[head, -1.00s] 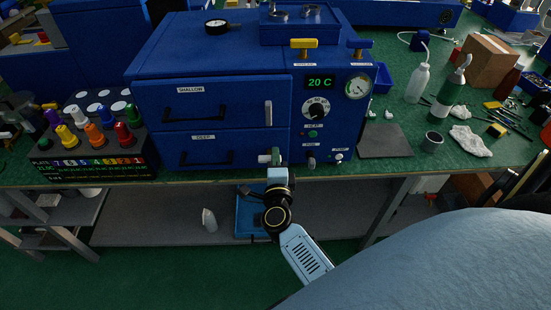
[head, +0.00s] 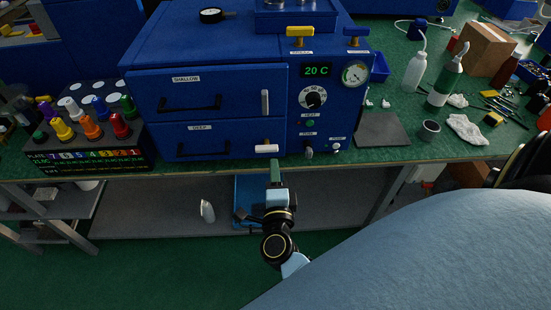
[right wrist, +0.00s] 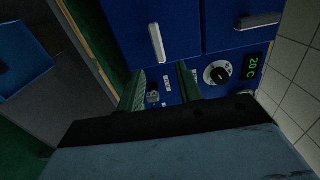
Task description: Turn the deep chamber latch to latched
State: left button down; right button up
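The deep chamber latch (head: 266,148) is a pale bar lying horizontal at the right end of the deep door (head: 225,142), which looks closed. In the right wrist view, turned on its side, the same deep latch (right wrist: 157,43) lies beyond the fingertips, touched by neither finger. My right gripper (head: 275,170) is just below and in front of the latch, apart from it. In the right wrist view my right gripper (right wrist: 160,84) has its two green fingers apart with nothing held between them. My left gripper is not in view.
The shallow latch (head: 265,102) stands vertical above. Right of the latches are a dial (head: 313,97), a 20 C display (head: 316,70) and small knobs. A rack of coloured plugs (head: 90,158) stands left of the press. A dark pad (head: 382,130) lies to the right.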

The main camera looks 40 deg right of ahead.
jog(key=shift+v, duration=2.35)
jog(key=a+f+n+y, duration=0.3)
jog(key=f+n, duration=0.2)
jog(key=f, duration=0.2)
jog(key=a+f+n+y, duration=0.4)
jog(key=f+n, duration=0.1)
jog(key=f, duration=0.2)
jog(key=s+a+f+n+g+y, duration=0.1)
jog(key=s+f+n+g+y, duration=0.15)
jog(key=s+f+n, duration=0.45)
jog(key=s+a+f+n+g+y, duration=0.15)
jog(key=s+f+g, duration=0.25)
jog(key=f, duration=0.5)
jog(key=s+d+f+n+g+h, duration=0.1)
jog(key=s+d+f+n+g, duration=0.3)
jog(key=s, duration=0.6)
jog(key=s+d+f+n+g, duration=0.4)
jog(key=s+d+f, duration=0.2)
jog(key=s, duration=0.5)
jog(key=shift+s+d+f+h, duration=0.2)
jog(key=shift+d+f+h, duration=0.2)
jog(key=shift+f, duration=0.2)
jog(key=shift+s, duration=0.15)
